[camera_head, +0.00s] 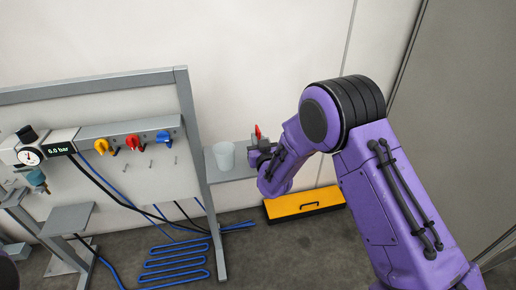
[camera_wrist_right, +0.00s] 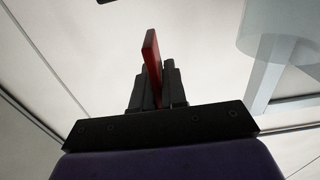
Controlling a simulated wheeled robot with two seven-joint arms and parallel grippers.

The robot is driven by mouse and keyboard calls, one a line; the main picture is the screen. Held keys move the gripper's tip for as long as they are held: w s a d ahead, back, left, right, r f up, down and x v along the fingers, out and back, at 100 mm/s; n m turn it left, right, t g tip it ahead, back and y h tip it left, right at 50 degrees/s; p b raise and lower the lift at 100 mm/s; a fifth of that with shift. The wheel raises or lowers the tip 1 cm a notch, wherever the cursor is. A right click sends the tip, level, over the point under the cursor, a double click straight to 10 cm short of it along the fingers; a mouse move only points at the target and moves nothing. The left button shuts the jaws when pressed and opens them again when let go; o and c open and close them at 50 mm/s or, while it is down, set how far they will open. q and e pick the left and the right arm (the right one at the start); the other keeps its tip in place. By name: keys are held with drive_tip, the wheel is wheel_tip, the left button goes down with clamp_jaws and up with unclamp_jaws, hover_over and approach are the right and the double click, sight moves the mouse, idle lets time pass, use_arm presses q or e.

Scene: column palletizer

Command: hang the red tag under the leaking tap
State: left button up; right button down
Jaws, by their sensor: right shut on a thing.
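The red tag (camera_head: 257,130) stands up from my right gripper (camera_head: 260,148), which is shut on it. In the right wrist view the tag (camera_wrist_right: 152,52) shows edge-on as a narrow red slab between the black fingers (camera_wrist_right: 156,88). Three taps sit on a grey manifold: yellow (camera_head: 105,146), red (camera_head: 132,141) and blue (camera_head: 163,137). A small peg or hook shows on the panel below each. The gripper is to the right of the taps, beyond the frame's post. I cannot tell which tap leaks. My left gripper is not in view.
A translucent cup (camera_head: 224,156) stands on a grey shelf (camera_head: 240,173) just left of my right gripper. The frame's grey post (camera_head: 203,180) is between gripper and taps. A yellow case (camera_head: 304,204) and coiled blue hose (camera_head: 176,262) lie on the floor. A gauge (camera_head: 29,156) is far left.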

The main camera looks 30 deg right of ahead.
drive_tip(key=f, duration=0.1)
drive_tip(key=w+f, duration=0.1)
drive_tip(key=f, duration=0.1)
drive_tip(key=shift+w+d+f, duration=0.15)
drive_tip(key=shift+d+f, duration=0.15)
drive_tip(key=shift+f, duration=0.35)
drive_tip(key=shift+f, duration=0.15)
drive_tip(key=c, duration=1.2)
unclamp_jaws()
drive_tip(key=shift+o, duration=0.2)
